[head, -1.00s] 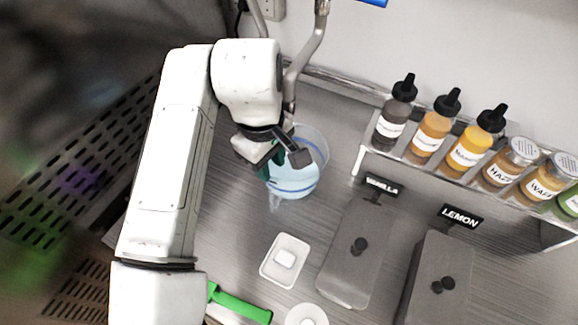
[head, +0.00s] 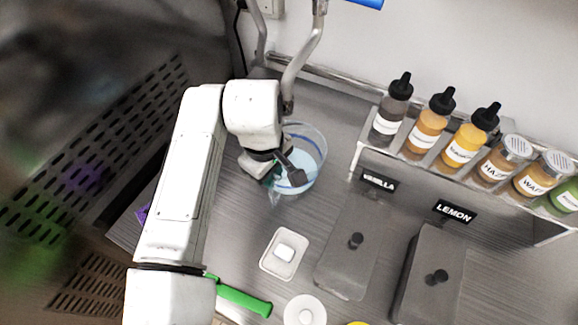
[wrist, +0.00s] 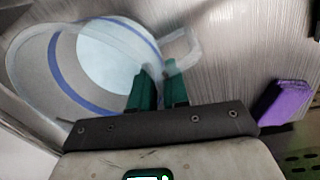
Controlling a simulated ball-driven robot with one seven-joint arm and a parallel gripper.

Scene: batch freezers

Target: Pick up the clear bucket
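The clear bucket (head: 312,146) with blue bands stands on the grey counter below the pipe, in the middle of the head view. Its mouth and one side fill the upper left of the wrist view (wrist: 68,75), where its clear looped handle (wrist: 187,38) points up and right. My gripper (wrist: 160,82) has two green fingers at the handle's near end, beside the bucket wall. The fingers are close together with a narrow gap. Whether they press on the handle is unclear. In the head view, my arm and wrist partly hide the fingers and the bucket's left side.
A metal pipe (head: 303,55) hangs just behind the bucket. A rack of bottles (head: 425,128) stands to the right. Lidded vanilla (head: 345,262) and lemon (head: 430,275) tubs, a white tray (head: 285,253) and a green-handled tool (head: 243,299) lie nearer. A purple object (wrist: 284,100) shows in the wrist view.

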